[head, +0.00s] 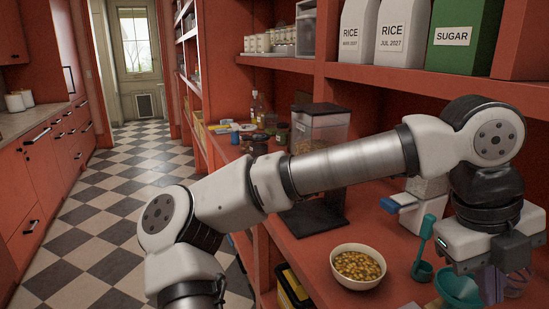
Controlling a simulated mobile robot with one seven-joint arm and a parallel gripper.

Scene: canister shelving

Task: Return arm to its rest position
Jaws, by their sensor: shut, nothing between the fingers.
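My arm stretches across the view from the lower left to the right, over the red counter (310,260). It bends down at the right, and my gripper (492,280) points down low over the counter's right end. The gripper is shut with nothing held; its fingertips are hard to make out against the items there. A teal funnel-like item (458,288) is just left of the gripper. Whether they touch I cannot tell. A white bowl of yellow-brown pieces (358,268) stands on the counter left of the gripper.
A clear dispenser (318,130) on a black base stands behind my forearm. A teal scoop (424,250) is right of the bowl. Rice canisters (400,35) and a green sugar canister (463,37) stand on the shelf above. The checkered floor (120,190) at left is clear.

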